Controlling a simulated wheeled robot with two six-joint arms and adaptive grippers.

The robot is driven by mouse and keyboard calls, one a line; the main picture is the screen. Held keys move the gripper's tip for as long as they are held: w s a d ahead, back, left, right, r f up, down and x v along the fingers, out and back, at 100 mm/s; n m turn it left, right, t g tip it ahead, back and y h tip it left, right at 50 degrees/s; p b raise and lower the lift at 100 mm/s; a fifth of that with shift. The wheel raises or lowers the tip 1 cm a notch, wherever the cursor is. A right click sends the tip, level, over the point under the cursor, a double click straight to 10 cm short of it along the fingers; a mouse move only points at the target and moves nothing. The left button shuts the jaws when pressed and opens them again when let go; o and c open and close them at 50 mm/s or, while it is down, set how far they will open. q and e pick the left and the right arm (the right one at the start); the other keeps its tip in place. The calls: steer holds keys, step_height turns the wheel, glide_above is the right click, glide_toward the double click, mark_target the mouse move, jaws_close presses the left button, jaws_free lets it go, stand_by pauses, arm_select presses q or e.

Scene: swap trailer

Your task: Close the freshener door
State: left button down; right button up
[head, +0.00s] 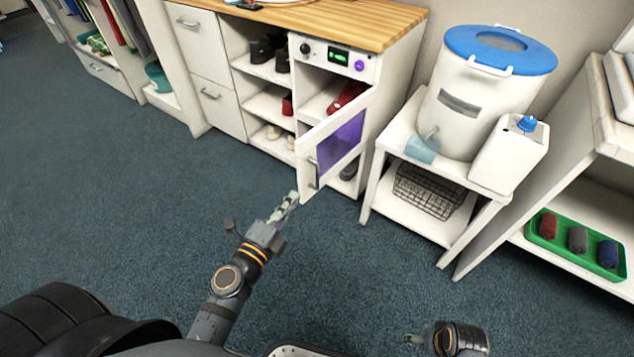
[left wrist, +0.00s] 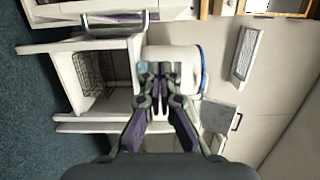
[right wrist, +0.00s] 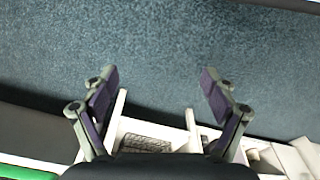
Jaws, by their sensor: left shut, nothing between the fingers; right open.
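The freshener door (head: 335,147), a white frame with a purple window and a bar handle (head: 314,173), stands partly open, swung out from the freshener cabinet (head: 366,68). A red shoe (head: 347,97) shows inside above it. My left gripper (head: 291,198) is shut and empty, just left of the door's lower outer corner in the head view; I cannot tell whether it touches. Its shut fingers also show in the left wrist view (left wrist: 160,88), with the door's handle edge (left wrist: 115,19) at the top. My right gripper (right wrist: 160,78) is open and empty over the carpet.
A white stand (head: 385,141) with a blue-lidded bucket (head: 480,95), a jug (head: 510,155) and a wire basket (head: 425,192) is right of the door. A green tray (head: 548,250) lies on a right shelf. The carpet (head: 130,200) to the left is clear.

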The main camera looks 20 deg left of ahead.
mark_target(299, 166)
arm_select(q)
steer(key=shift+w+a+p, duration=0.25)
steer(key=shift+w, duration=1.7)
steer(key=shift+w+a+p, duration=0.25)
steer(key=shift+w, duration=1.65)
steer(key=shift+w+a+p, duration=0.25)
steer(key=shift+w, duration=1.7)
arm_select(e)
steer(key=shift+s+d+f, duration=0.1)
steer(key=shift+d+f, duration=0.1)
steer(key=shift+f, duration=0.6)
steer(key=shift+s+d+f, duration=0.1)
steer(key=shift+d+f, duration=0.1)
steer(key=shift+f, duration=0.65)
steer(key=shift+s+d+f, duration=0.1)
steer(key=shift+d+f, duration=0.1)
steer(key=shift+f, duration=0.6)
